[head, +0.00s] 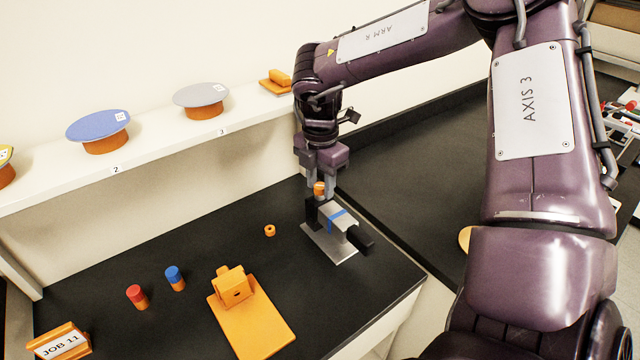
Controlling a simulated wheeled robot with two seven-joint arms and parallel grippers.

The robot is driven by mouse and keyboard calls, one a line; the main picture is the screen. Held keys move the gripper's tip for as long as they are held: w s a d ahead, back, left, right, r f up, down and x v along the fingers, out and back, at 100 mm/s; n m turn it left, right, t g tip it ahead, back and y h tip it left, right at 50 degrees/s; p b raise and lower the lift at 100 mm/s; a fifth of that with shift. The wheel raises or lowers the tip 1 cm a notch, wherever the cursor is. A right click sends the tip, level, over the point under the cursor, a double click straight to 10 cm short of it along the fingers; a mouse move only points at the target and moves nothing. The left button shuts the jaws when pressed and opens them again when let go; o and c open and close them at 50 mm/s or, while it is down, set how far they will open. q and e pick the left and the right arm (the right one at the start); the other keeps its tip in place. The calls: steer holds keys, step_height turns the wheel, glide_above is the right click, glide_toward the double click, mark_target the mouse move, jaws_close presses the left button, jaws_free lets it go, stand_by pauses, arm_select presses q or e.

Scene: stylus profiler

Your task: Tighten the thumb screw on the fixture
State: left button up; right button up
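The fixture (343,250) is a silver plate with a silver block, a blue band and black end pieces, standing on the black bench. A small orange knob, which I take for the thumb screw (319,188), shows at the fixture's far end. My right gripper (320,188) points straight down there, with one grey finger on each side of the knob. The fingers look closed against it, with no clear gap seen. The lower part of the screw is hidden by the fingers and the black end piece. My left gripper is out of view.
An orange bracket on a plate (262,325), an orange ring (269,230), a red-topped peg (136,297), a blue-topped peg (175,278) and a "JOB 11" sign (62,346) stand on the bench. A white shelf (150,162) with round discs runs behind.

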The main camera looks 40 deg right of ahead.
steer(key=n, duration=0.3)
steer(key=shift+n, duration=0.3)
steer(key=n, duration=0.4)
steer(key=shift+c, duration=0.5)
jaws_close()
